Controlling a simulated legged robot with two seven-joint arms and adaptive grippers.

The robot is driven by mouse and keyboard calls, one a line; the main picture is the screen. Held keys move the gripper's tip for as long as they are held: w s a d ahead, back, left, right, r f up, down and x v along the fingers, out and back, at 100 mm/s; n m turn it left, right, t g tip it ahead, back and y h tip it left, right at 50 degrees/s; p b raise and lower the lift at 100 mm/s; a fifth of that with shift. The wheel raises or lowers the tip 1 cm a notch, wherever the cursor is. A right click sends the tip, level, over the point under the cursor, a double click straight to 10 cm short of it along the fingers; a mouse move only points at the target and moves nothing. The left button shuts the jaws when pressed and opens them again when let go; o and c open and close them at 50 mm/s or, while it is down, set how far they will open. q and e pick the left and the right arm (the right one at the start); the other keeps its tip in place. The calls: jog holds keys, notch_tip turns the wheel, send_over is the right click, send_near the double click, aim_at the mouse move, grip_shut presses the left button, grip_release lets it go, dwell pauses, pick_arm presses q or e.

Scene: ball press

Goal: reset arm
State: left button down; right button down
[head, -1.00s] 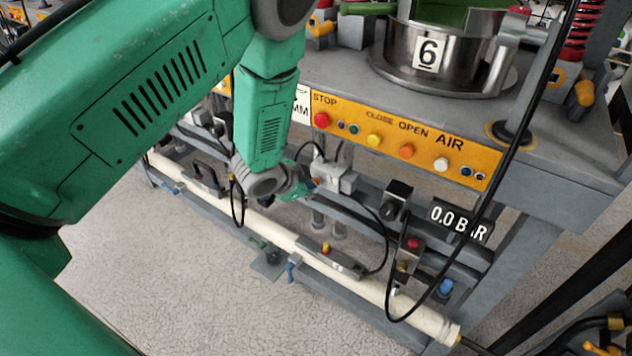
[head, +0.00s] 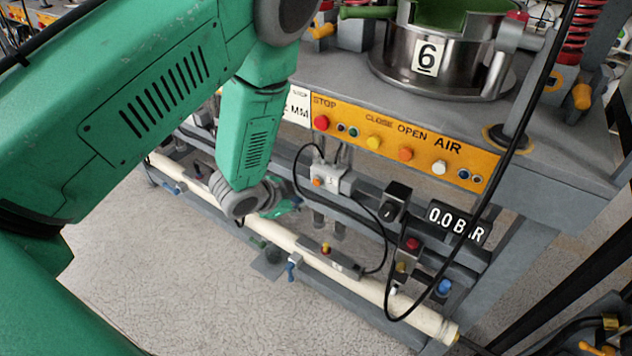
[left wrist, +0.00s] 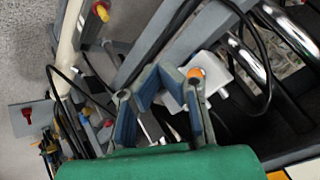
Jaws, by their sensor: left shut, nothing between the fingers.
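My left gripper (head: 286,208) hangs at the end of my green left arm, in front of the lower frame of the press. It is shut with nothing in it. In the left wrist view its blue-padded fingers (left wrist: 160,78) come together near a white box with an orange button (left wrist: 197,74). The press's orange control panel (head: 340,116) is above and to the right of the gripper, apart from it. The metal pot marked 6 (head: 398,58) stands on the press bed. My right gripper is not in view.
A cream pipe (head: 375,286) runs along the low frame, with valves and hanging black cables nearby. The white box (head: 333,180) sits just right of the gripper. A 0.0 BAR display (head: 458,222) is at right. The floor (head: 170,270) in front is clear.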

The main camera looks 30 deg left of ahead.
pick_arm(q)
jog(key=shift+s, duration=0.4)
jog(key=shift+s, duration=0.1)
jog(key=s+d+f+n+g, duration=0.1)
jog(key=s+f+n+g, duration=0.1)
jog(key=s, duration=0.7)
jog(key=s+d+f+n+g+y, duration=0.1)
jog(key=s+f+n+g, duration=0.2)
jog(key=s, duration=0.6)
jog(key=s+d+f+n+g, duration=0.1)
jog(key=s+f+n+g, duration=0.2)
jog(key=s, duration=0.6)
jog(key=shift+s+d+f+n+y, duration=0.25)
jog(key=shift+s+f+n+y, duration=0.05)
jog(key=shift+s+n, duration=0.1)
jog(key=shift+w, duration=0.15)
